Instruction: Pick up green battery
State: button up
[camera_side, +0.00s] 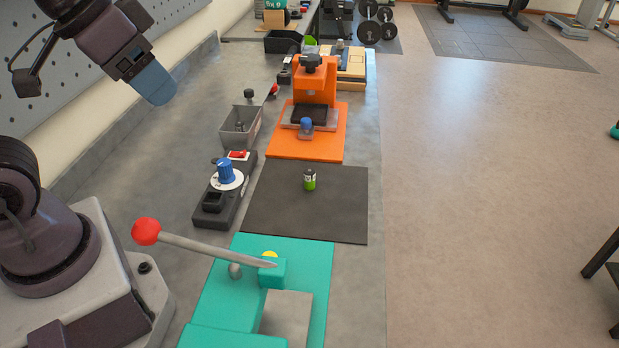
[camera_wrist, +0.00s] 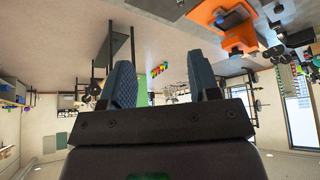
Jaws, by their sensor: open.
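The green battery (camera_side: 309,180) stands upright on the black rubber mat (camera_side: 345,218) in the side view. My gripper (camera_side: 160,88) is high at the upper left of the side view, well apart from the battery. Its two blue fingers also show in the wrist view (camera_wrist: 163,88), spread apart with nothing between them. I cannot make out the battery in the wrist view.
A teal press with a red-knobbed lever (camera_side: 147,231) stands in front of the mat. An orange fixture (camera_side: 318,150) is behind it. A dark control box with a blue knob (camera_side: 226,170) and a grey bin (camera_side: 240,126) are to the left. The mat is otherwise clear.

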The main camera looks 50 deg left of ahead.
dwell(0.4)
jog(key=m+g+y, duration=0.2)
jog(key=m, duration=2.8)
send_near(309, 171)
jog(key=x, duration=0.5)
jog(key=shift+s+d, duration=0.15)
jog(key=shift+s, duration=0.1)
jog(key=shift+w+x, duration=0.15)
jog(key=shift+x, duration=1.25)
jog(key=shift+w+x, duration=0.1)
jog(key=shift+x, duration=1.3)
jog(key=shift+r, duration=0.2)
jog(key=shift+c, duration=0.2)
